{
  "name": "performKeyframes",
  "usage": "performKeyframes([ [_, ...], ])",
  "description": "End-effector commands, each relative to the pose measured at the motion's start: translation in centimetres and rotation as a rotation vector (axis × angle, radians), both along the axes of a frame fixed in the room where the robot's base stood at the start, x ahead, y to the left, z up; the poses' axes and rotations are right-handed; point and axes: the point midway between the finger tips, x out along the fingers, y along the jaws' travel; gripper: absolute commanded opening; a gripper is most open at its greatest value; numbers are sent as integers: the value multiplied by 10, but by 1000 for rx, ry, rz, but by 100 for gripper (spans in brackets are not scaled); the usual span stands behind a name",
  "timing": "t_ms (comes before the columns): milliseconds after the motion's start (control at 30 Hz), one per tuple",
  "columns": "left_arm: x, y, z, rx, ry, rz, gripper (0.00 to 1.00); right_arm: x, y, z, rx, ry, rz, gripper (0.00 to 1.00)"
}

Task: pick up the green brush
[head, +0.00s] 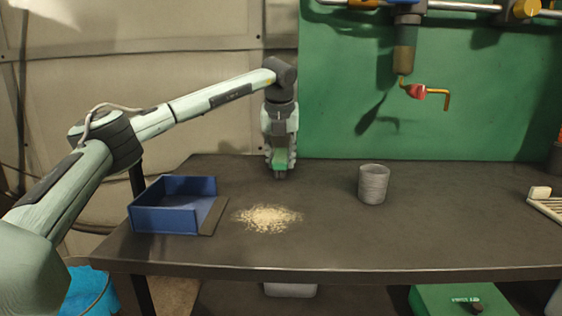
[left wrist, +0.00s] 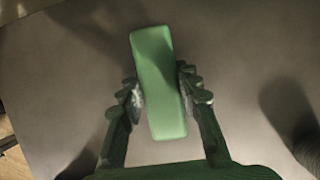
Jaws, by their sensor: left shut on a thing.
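The green brush (left wrist: 158,85) is a green block between the fingers of my left gripper (left wrist: 160,95) in the left wrist view. Both fingers press against its long sides, and it sits slightly tilted in that picture. In the head view my left gripper (head: 280,170) points down over the back of the table, with a bit of the green brush (head: 279,156) showing between its fingers. I cannot tell whether the brush touches the table. My right gripper is in neither view.
A blue dustpan-like tray (head: 165,220) stands at the left of the dark table (head: 330,240). A pile of pale shavings (head: 267,219) lies to its right. A grey cup (head: 373,186) stands further right. A hanging tool with a red-and-yellow crank (head: 418,91) is above the back.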

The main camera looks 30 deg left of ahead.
Motion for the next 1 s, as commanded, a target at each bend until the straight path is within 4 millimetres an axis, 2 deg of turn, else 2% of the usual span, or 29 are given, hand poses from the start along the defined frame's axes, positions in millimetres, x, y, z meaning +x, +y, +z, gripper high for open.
performKeyframes([
  [233,1,-1,42,-2,-5,-2,2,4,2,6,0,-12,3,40],
  [333,-17,18,52,-2,-5,4,2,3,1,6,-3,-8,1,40],
  [600,-61,57,89,-2,-5,2,2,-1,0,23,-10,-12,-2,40],
  [800,-80,74,104,-1,-2,-1,2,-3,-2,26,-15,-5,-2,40],
  [1000,-85,79,109,-1,-3,-1,2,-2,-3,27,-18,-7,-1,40],
])
